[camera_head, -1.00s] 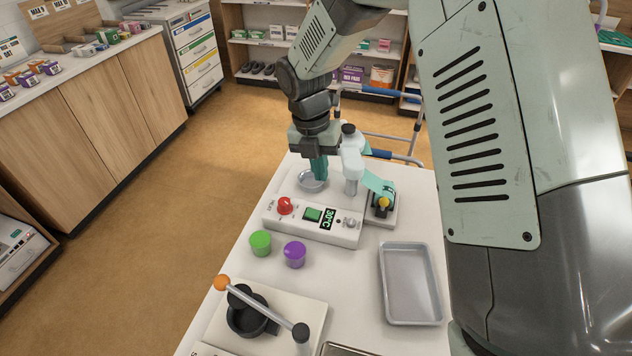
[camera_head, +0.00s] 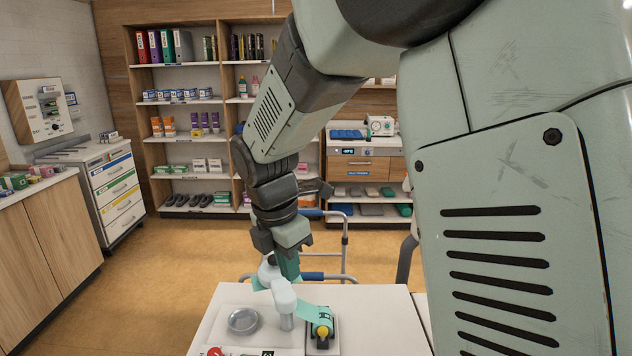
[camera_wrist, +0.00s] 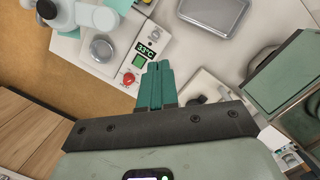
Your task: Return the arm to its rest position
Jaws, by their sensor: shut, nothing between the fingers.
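My gripper (camera_head: 290,277) is at the end of my arm in the head view, fingers pointing down, its tips overlapping the top of a white dispenser (camera_head: 284,302) in the picture. In the wrist view the teal fingers (camera_wrist: 157,68) are together, with nothing between them. They show over the white table beside a control box (camera_wrist: 146,52) with a red knob, green switch and lit display. The wrist view gives no clear sign of contact with anything.
A round metal dish (camera_head: 243,320) and a small device with a yellow knob (camera_head: 322,332) flank the dispenser. A grey tray (camera_wrist: 214,14) lies on the table. A walker (camera_head: 345,245) stands behind the table, with shelves (camera_head: 180,135) farther back.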

